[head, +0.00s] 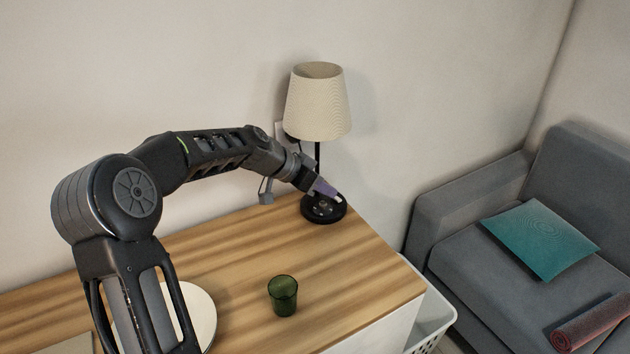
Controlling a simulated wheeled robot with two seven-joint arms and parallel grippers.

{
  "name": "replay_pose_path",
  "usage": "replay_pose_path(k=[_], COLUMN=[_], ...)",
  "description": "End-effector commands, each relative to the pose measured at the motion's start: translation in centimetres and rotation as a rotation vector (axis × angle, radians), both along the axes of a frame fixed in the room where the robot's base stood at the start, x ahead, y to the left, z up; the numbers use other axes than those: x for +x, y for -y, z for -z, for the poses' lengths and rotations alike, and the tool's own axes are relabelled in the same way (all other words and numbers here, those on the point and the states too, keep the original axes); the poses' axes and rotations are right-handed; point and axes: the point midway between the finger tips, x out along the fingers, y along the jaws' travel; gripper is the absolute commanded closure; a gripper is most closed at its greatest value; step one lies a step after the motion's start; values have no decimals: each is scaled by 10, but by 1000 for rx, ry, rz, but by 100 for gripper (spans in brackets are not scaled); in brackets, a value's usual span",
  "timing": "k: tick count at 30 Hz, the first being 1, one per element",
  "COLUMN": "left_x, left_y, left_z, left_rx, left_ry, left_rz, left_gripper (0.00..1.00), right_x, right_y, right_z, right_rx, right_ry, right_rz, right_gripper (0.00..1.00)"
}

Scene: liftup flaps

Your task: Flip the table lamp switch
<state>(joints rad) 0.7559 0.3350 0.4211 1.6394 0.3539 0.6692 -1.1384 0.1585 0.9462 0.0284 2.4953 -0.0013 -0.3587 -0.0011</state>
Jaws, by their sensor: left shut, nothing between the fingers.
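The table lamp (318,105) stands upright near the back right corner of the wooden table, with a cream shade, a thin dark pole and a round black base (324,215). Small details show on top of the base, but the switch cannot be made out clearly. My left arm reaches in from the left, over the table. My left gripper (338,197) is shut and empty, its fingertips just over the lamp base, in front of the pole. I cannot tell whether they touch the base. My right gripper is not in view.
A green glass (283,296) stands on the wooden table (350,275) in front of the lamp. A white round plate (203,312) lies partly behind my arm. A white basket (433,315) and a grey sofa (470,255) are to the right. The wall is close behind the lamp.

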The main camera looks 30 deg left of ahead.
Motion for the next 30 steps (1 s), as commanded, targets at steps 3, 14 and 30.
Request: replay_pose_path(k=[3,14,30], left_x=[9,14,11], left_y=[7,9,16], left_z=[10,16,37], left_rx=[-2,0,149], left_ry=[-1,1,69], left_rz=[2,-1,4], left_gripper=[100,100,100], right_x=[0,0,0], right_y=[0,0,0], right_z=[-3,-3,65], right_rx=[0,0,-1], right_ry=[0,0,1], right_rz=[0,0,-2], right_gripper=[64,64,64])
